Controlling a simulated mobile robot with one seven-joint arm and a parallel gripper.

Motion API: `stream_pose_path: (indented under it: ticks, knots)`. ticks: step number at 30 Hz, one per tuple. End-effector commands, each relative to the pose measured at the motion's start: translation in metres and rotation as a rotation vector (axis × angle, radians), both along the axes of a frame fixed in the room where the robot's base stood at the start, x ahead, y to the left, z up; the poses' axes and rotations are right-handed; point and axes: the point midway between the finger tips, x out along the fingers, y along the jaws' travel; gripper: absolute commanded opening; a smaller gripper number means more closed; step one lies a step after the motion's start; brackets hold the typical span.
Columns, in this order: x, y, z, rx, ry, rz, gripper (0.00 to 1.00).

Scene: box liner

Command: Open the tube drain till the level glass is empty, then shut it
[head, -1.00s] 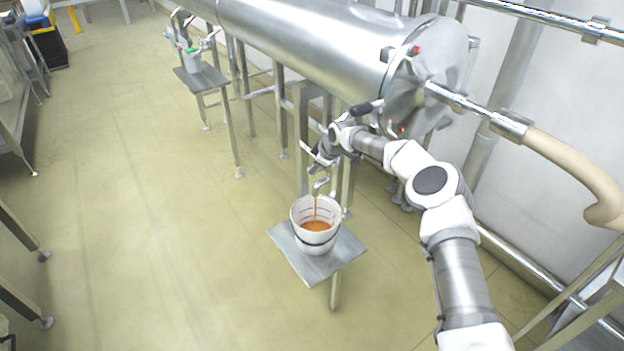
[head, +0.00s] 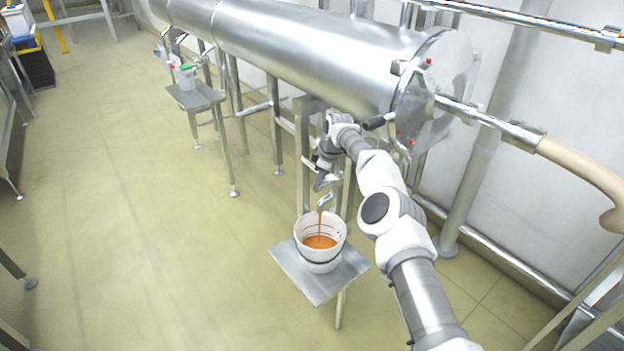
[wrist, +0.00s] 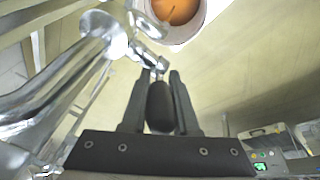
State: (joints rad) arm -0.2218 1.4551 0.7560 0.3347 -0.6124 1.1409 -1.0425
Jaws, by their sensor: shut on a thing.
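My gripper (wrist: 160,76) is shut on a black valve handle (wrist: 160,108), which lies between its two fingers in the wrist view. In the head view my gripper (head: 322,176) is under the near end of the large steel cylinder (head: 300,45), just above the drain spout (head: 325,202). A thin orange-brown stream (head: 320,222) runs from the spout into a white bucket (head: 318,264). Orange-brown liquid (wrist: 175,10) stands in the bucket, partly cut off in the wrist view. I cannot make out the level glass or its level.
The bucket stands on a small steel stand (head: 318,288). A farther stand (head: 198,97) holds a white container with green on it (head: 187,78). A beige hose (head: 585,170) hangs at the right. The floor (head: 130,220) at left is clear.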

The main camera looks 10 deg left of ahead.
Motion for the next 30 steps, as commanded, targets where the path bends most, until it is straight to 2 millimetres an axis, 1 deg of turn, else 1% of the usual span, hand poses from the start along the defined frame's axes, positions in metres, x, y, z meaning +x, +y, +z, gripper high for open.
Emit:
stream_pose_path:
  ticks: [1, 3, 9, 21, 22, 26, 27, 30]
  knots:
    - [0.0050, -0.0121, 0.0040, -0.013, -0.005, -0.012, 0.00]
    - [0.0052, -0.0142, 0.0051, -0.017, -0.003, -0.011, 0.00]
    - [0.0049, -0.0171, 0.0073, -0.021, 0.003, -0.009, 0.00]
    - [0.0056, -0.0167, 0.0105, -0.019, 0.001, -0.009, 0.00]
    - [0.0056, -0.0166, 0.0107, -0.018, 0.000, -0.009, 0.30]
    - [0.0050, -0.0155, 0.0098, -0.017, 0.002, -0.008, 0.53]
    - [0.0044, -0.0147, 0.0090, -0.017, 0.003, -0.006, 0.57]
    - [0.0033, -0.0129, 0.0074, -0.016, 0.006, -0.004, 0.57]
